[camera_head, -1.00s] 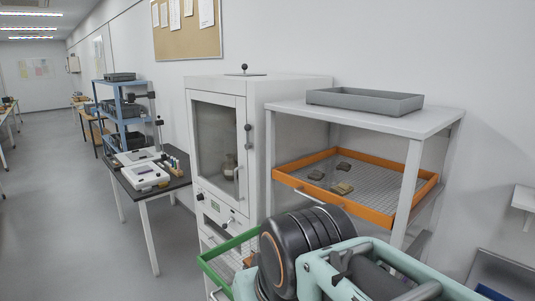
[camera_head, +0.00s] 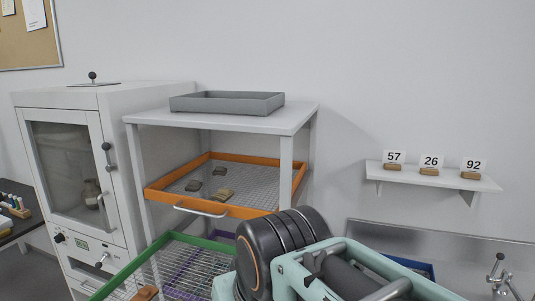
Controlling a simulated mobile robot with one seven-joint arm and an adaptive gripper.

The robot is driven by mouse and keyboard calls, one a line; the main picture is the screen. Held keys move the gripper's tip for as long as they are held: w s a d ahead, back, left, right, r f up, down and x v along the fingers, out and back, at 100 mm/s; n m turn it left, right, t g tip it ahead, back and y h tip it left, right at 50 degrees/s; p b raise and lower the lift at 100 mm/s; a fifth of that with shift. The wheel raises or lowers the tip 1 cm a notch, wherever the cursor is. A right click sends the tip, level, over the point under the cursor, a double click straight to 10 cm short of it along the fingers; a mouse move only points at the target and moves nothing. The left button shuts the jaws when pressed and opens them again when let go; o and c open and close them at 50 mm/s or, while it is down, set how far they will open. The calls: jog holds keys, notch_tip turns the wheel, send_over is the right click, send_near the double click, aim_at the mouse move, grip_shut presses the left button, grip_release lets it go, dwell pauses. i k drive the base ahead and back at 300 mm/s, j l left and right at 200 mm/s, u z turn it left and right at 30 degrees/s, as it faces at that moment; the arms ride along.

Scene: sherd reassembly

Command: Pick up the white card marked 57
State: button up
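The white card marked 57 (camera_head: 394,157) stands upright in a small wooden holder (camera_head: 393,167) at the left end of a white wall shelf. Cards marked 26 (camera_head: 431,161) and 92 (camera_head: 473,165) stand to its right in like holders. My arm fills the lower middle of the view, below and left of the shelf. My gripper itself is out of view.
A rack left of the shelf holds an orange-rimmed mesh tray (camera_head: 262,210) with several sherds, and a green-rimmed tray (camera_head: 125,272) lower down. A grey tray (camera_head: 227,102) sits on top. A white cabinet (camera_head: 75,172) stands at left. A metal fixture (camera_head: 499,272) is at lower right.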

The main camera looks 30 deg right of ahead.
aim_at(392, 159)
jog(key=z, duration=1.7)
